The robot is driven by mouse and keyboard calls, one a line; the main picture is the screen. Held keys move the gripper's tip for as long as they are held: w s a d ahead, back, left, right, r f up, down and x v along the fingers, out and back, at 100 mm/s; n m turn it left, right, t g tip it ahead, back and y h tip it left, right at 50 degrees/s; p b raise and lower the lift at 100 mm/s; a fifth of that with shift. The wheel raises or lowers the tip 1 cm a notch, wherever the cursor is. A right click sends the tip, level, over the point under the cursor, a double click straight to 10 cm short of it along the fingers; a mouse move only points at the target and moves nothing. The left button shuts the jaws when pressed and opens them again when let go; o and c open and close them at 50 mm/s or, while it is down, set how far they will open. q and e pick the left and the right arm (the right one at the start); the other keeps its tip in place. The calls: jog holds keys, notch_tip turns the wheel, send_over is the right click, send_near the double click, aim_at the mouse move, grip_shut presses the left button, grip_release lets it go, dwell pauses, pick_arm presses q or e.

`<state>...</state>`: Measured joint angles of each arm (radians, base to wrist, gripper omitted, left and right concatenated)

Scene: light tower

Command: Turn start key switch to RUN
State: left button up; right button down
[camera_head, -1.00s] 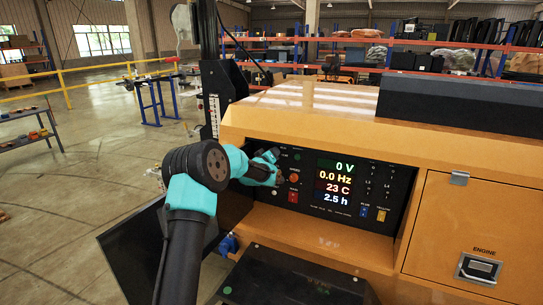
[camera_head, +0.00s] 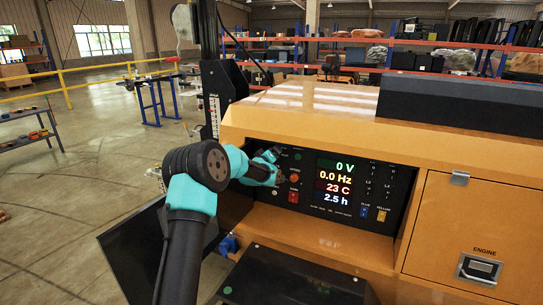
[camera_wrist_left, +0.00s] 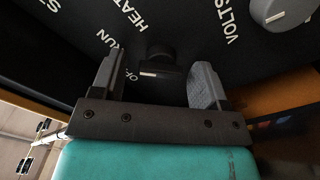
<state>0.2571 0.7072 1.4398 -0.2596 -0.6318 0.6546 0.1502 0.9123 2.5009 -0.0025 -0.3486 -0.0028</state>
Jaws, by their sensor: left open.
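The start key switch (camera_wrist_left: 160,58) is a dark knob on the black panel, with a pale line across its lower bar. Printed words curve around it: one partly hidden beside my left finger, then RUN, HEAT and a cut-off word starting with ST. The pale line points toward the partly hidden label, not RUN. My left gripper (camera_wrist_left: 159,66) is open, with one finger on each side of the switch and visible gaps to both. In the head view my left gripper (camera_head: 273,167) is at the panel's left end and hides the switch. My right gripper is not in view.
The control panel (camera_head: 400,192) carries a lit display (camera_head: 335,176), an orange button (camera_head: 294,178) and a red one (camera_head: 293,197). A grey knob (camera_wrist_left: 287,12) near VOLTS lies to the right in the wrist view. An orange ledge (camera_head: 320,236) runs below the panel.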

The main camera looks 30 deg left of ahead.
pick_arm(q)
jog(key=shift+s, duration=0.1)
jog(key=s+d, duration=0.2)
jog(key=s, duration=1.5)
jog(key=s+d+f+m+g+h, duration=0.1)
jog(key=s+d+f+g, duration=0.3)
jog(key=f, duration=0.6)
jog(key=s+d+f+m+g+h, duration=0.2)
jog(key=s+d+f+g, duration=0.2)
jog(key=s+f, duration=0.4)
jog(key=s+d+f+m+g+h, duration=0.1)
jog(key=s+d+f, duration=0.5)
jog(key=f, duration=0.7)
jog(key=shift+s+d+f+m+g, duration=0.15)
jog(key=shift+m+g, duration=0.25)
jog(key=shift+g, duration=0.3)
jog(key=shift+s+d+f+m+g, duration=0.15)
jog(key=shift+m+g, duration=0.25)
jog(key=shift+g, duration=0.3)
jog(key=s+d+f+m+g+h, duration=0.1)
jog(key=s+d+f+m+g, duration=0.1)
jog(key=s+d+f+g, duration=0.3)
jog(key=s+d+f, duration=0.3)
jog(key=s+d, duration=0.4)
jog(key=shift+d+f+m+h, duration=0.2)
jog(key=shift+m+h, duration=0.1)
jog(key=shift+m, duration=0.1)
